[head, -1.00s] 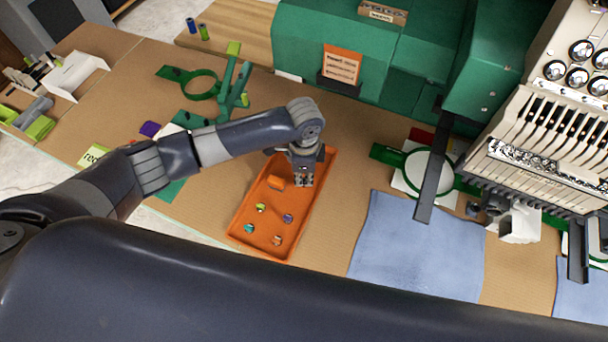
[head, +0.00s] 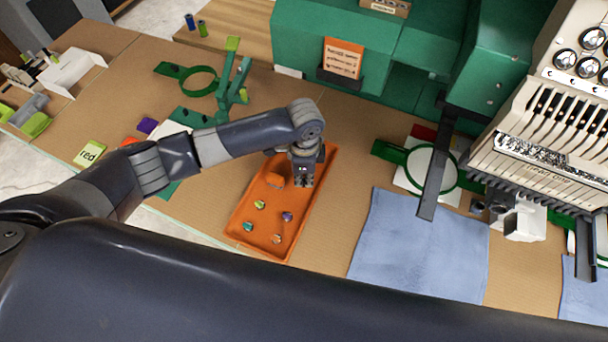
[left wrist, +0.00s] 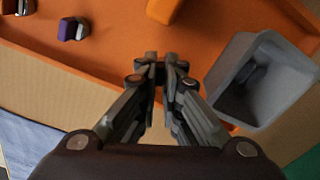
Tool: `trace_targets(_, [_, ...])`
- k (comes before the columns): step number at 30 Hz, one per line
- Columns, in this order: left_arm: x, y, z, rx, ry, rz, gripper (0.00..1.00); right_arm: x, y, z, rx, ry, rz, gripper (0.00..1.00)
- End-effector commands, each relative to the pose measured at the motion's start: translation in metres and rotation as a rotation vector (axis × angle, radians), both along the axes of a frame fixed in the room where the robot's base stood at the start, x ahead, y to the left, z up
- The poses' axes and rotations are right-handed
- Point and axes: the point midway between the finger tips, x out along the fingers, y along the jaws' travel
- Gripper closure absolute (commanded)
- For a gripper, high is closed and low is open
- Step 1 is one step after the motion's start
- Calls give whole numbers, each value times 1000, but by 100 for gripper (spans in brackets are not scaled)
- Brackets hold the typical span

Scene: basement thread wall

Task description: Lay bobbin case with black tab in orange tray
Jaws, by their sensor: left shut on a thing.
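The orange tray (head: 239,222) lies on the brown table in the head view; its floor also shows in the left wrist view (left wrist: 110,45). Several small bobbin cases lie in its near half, among them a green one (head: 260,204), a teal one (head: 248,227) and a purple one (head: 287,216). My left gripper (head: 302,180) is over the tray's far right part, pointing down. In the left wrist view its fingertips (left wrist: 160,62) are closed together on a small thing, mostly hidden between them; I cannot make out a black tab. My right gripper is not in view.
An orange block (head: 275,180) sits inside the tray. A green stand (head: 228,85) is behind my arm; a blue cloth (head: 420,245) and the embroidery machine (head: 540,150) are to the right.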

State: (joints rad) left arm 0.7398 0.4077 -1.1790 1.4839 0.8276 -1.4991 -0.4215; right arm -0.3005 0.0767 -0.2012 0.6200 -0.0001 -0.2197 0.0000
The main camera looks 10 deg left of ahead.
Motion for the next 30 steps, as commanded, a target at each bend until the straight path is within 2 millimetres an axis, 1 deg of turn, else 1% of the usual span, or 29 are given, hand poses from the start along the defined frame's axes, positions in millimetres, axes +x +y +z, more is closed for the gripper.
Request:
trace_targets(7, [0, 0, -6, 0, 0, 0, 100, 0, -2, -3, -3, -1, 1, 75])
trace_targets(8, [0, 0, -5, -1, 0, 0, 86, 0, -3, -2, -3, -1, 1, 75])
trace_targets(9, [0, 0, -5, -1, 0, 0, 77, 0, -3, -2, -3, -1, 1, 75])
trace_targets(10, [0, 0, -5, -1, 0, 0, 71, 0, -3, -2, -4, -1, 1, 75])
trace_targets(19, [0, 0, -5, 0, 0, 0, 70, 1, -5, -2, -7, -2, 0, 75])
trace_targets(22, [0, 0, -1, -1, 0, 0, 70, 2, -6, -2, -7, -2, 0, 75])
trace_targets(26, [1, -1, 15, -3, -2, -1, 70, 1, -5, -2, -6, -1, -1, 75])
trace_targets(30, [1, -1, 45, -2, -4, -1, 70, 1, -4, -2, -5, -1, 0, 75])
